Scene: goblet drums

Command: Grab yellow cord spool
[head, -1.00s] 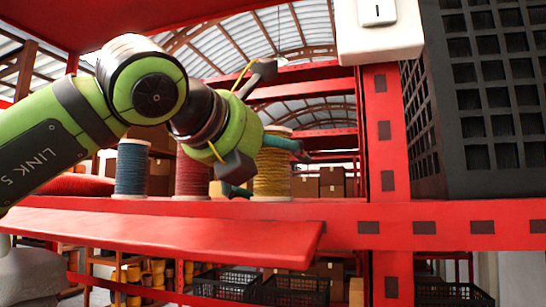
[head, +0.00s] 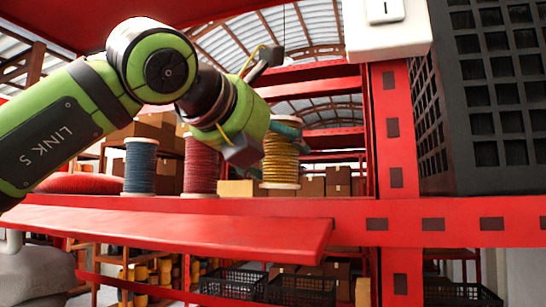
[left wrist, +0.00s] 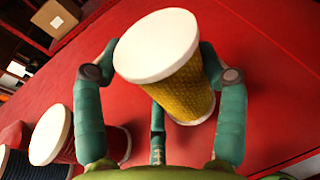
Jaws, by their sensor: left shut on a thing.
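The yellow cord spool (head: 281,160), with yellow cord wound between pale end discs, is held upright a little above the red shelf (head: 420,212). In the left wrist view the spool (left wrist: 176,92) shows its white top disc and wound side between teal fingers. My left gripper (head: 287,125) is shut on the spool near its top; the gripper's grey and green body hides part of the fingers in the head view. In the left wrist view the fingers (left wrist: 160,60) close around it from both sides. My right gripper is not in view.
A red cord spool (head: 201,160) and a blue cord spool (head: 140,167) stand to the left on the shelf. A cardboard box (head: 240,188) sits behind. A red upright post (head: 393,130) and a black crate (head: 490,90) stand to the right.

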